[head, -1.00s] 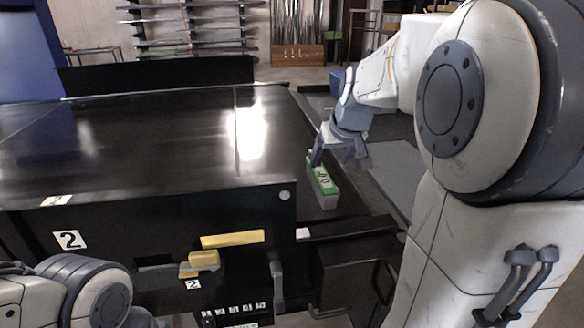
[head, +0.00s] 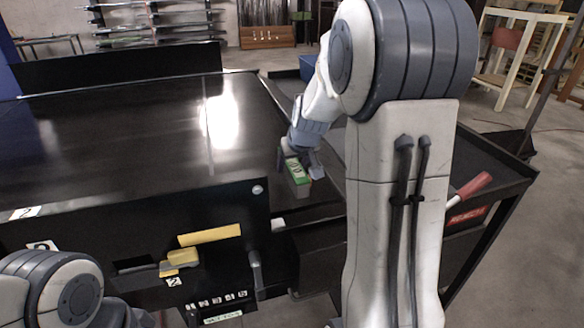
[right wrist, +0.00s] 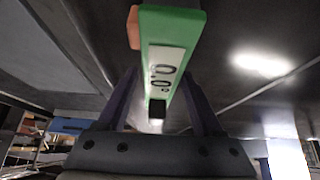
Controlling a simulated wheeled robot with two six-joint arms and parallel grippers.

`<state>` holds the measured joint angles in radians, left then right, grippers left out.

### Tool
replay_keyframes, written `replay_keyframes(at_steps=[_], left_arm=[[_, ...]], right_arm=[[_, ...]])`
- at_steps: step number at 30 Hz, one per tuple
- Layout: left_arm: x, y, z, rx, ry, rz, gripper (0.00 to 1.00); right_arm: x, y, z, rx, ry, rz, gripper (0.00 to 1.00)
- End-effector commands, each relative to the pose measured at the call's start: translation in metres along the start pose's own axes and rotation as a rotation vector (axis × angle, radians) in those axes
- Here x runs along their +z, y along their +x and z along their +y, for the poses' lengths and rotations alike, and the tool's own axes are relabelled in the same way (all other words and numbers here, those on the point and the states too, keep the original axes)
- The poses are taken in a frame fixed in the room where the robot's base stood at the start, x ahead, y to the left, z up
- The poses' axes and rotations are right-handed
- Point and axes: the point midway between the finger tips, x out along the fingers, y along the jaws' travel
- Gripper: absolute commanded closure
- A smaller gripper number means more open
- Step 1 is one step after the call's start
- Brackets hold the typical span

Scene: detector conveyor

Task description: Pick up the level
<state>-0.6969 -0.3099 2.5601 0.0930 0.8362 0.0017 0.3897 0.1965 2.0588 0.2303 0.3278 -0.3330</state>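The level (head: 298,174) is a small green bar with a grey side. It lies at the right end of the conveyor, beside the front corner. In the right wrist view the level (right wrist: 178,35) runs between the fingers, with its display reading 0.0° and a dark end. My right gripper (head: 301,164) is down at the level, one finger on each side. The fingers look spread, with narrow gaps beside the bar; contact is not clear. The upper end of the level is partly hidden by the gripper. My left gripper is out of view; only that arm shows at lower left.
The black conveyor top (head: 130,130) is wide and bare. Yellow parts (head: 210,235) sit on its front. A dark side table (head: 490,180) at right carries a red-handled tool (head: 474,186). A blue bin (head: 307,68) stands behind my right arm.

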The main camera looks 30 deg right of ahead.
Motion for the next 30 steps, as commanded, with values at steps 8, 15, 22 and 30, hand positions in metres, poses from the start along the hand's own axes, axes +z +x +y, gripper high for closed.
replay_keyframes(at_steps=[8, 15, 22, 30], left_arm=[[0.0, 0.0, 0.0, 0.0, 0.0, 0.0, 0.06], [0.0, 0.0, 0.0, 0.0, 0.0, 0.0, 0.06], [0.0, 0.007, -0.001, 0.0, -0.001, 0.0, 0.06], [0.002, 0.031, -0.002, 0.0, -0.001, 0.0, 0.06]], right_arm=[[-0.001, -0.001, 0.0, 0.001, 0.0, 0.003, 1.0], [-0.002, -0.002, 0.0, 0.001, -0.001, 0.004, 1.0], [-0.013, -0.018, 0.001, 0.002, -0.002, 0.009, 1.0], [-0.01, -0.068, 0.031, 0.006, 0.007, 0.009, 1.0]])
